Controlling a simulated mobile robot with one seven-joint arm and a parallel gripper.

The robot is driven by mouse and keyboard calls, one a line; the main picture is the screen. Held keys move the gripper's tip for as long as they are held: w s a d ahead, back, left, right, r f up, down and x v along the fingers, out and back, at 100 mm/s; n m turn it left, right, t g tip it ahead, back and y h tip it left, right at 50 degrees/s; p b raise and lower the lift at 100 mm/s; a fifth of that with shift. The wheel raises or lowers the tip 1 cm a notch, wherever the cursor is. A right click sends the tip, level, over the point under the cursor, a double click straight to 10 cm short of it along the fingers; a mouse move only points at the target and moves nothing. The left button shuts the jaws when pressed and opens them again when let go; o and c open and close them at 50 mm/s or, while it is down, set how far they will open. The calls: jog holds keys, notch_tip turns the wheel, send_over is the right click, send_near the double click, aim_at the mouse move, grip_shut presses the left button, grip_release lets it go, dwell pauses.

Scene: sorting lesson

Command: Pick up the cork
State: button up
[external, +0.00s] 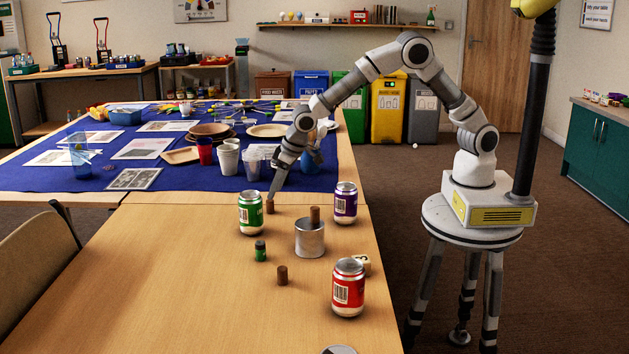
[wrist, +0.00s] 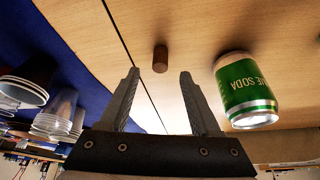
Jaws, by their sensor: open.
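A small brown cork (external: 270,207) stands on the wooden table near the blue cloth's edge. In the wrist view the cork (wrist: 160,58) shows just beyond the gap between the fingertips, about centred. My gripper (external: 273,194) points down just above it; its two fingers (wrist: 159,73) are apart with nothing between them. Two similar brown cylinders are in the external view: one (external: 282,275) stands on the table further forward, and one (external: 315,216) rises from the grey metal tin (external: 309,240); I cannot tell how deep it sits.
A green can (external: 250,213) stands close by the cork; it also shows in the wrist view (wrist: 245,90). A purple can (external: 345,203), a red can (external: 348,287) and a small green-and-black item (external: 260,251) stand around. Cups and plates crowd the blue cloth (external: 225,183). The table's left front is clear.

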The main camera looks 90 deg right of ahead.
aim_at(270, 201)
jog(key=shift+b+x, duration=0.8)
jog(key=shift+x, duration=1.95)
jog(key=shift+r, duration=0.1)
grip_shut()
